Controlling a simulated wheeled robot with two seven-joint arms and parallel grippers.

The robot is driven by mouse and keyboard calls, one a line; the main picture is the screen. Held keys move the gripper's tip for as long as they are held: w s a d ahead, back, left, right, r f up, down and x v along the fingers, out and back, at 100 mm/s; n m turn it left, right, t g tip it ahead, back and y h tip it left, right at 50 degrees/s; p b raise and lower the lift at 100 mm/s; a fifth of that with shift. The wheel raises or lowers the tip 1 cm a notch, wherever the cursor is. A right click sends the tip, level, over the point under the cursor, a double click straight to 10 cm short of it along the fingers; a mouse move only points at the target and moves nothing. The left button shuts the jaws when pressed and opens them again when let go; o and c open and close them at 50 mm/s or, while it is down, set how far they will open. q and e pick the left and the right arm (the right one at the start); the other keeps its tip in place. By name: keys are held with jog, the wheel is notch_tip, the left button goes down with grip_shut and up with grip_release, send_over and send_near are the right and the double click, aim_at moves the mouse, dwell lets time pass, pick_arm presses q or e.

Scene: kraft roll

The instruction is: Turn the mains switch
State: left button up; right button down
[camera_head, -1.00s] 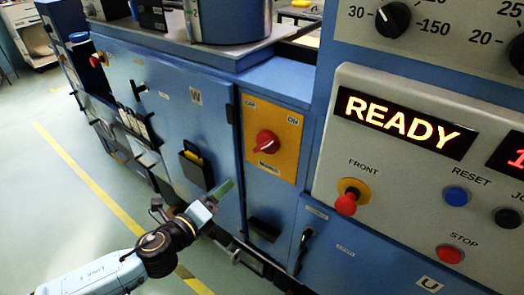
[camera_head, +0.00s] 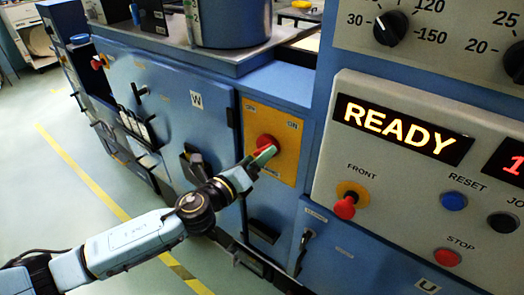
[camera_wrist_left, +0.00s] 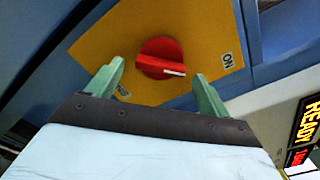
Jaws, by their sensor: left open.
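The mains switch is a red rotary knob (camera_head: 266,142) on a yellow plate (camera_head: 288,128), on the blue cabinet front. My right gripper is not in view.
A grey control panel (camera_head: 400,190) is right of the plate, with a READY display (camera_head: 400,128) and a red FRONT knob (camera_head: 345,207). The green floor with a yellow line is clear.

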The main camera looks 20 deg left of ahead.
pick_arm(q)
jog(key=shift+x, duration=1.45)
jog(key=shift+c, duration=0.3)
jog(key=c, duration=0.9)
